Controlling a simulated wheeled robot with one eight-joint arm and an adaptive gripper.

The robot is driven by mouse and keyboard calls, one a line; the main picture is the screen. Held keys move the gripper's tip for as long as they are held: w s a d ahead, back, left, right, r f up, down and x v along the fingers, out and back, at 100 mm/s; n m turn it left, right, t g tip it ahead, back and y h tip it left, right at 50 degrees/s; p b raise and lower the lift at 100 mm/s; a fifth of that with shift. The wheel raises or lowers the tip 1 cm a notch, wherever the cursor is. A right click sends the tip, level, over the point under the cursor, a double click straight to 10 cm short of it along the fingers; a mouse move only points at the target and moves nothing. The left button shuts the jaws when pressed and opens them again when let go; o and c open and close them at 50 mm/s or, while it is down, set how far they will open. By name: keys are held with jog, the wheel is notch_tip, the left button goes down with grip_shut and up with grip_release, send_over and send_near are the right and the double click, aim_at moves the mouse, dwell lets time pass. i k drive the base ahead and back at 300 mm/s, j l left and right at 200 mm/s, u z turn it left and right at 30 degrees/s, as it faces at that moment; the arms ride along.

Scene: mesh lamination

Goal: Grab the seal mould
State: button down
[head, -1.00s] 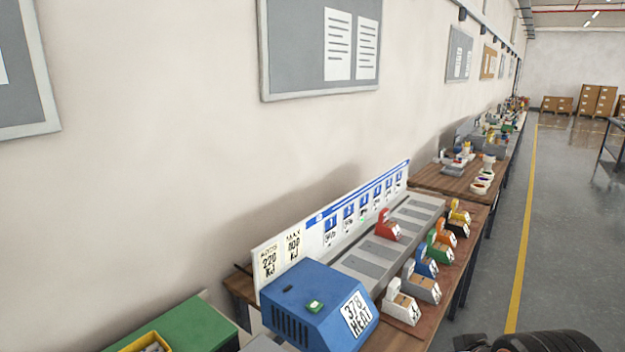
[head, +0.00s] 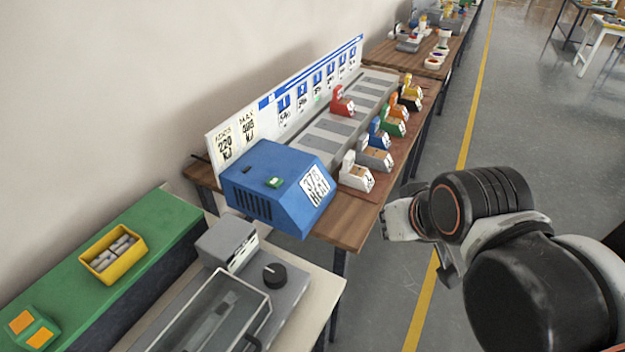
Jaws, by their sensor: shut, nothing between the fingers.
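Several small moulds with coloured uprights stand in a row along the right side of the wooden table: white (head: 356,177), blue (head: 376,150), green (head: 393,124), orange (head: 405,101) and yellow (head: 412,88). A red one (head: 341,103) stands apart on the grey plates. Their labels are too small to read, so I cannot tell which is the seal mould. My gripper (head: 390,220) is shut and empty. In the picture it is just right of the table's near corner, below and right of the white mould, and apart from the moulds.
A blue heater box (head: 279,190) stands at the table's near end, before a white sign board (head: 232,136). A grey machine with a clear lid (head: 215,310) and a green bench with a yellow bin (head: 105,262) are nearer. The floor (head: 440,130) to the right is clear.

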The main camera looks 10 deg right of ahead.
aim_at(341, 105)
jog(key=i+l+u, duration=0.1)
jog(key=l, duration=0.3)
jog(key=i+l, duration=0.2)
jog(key=l, duration=0.25)
jog(key=i+l+u, duration=0.15)
jog(key=l, duration=0.3)
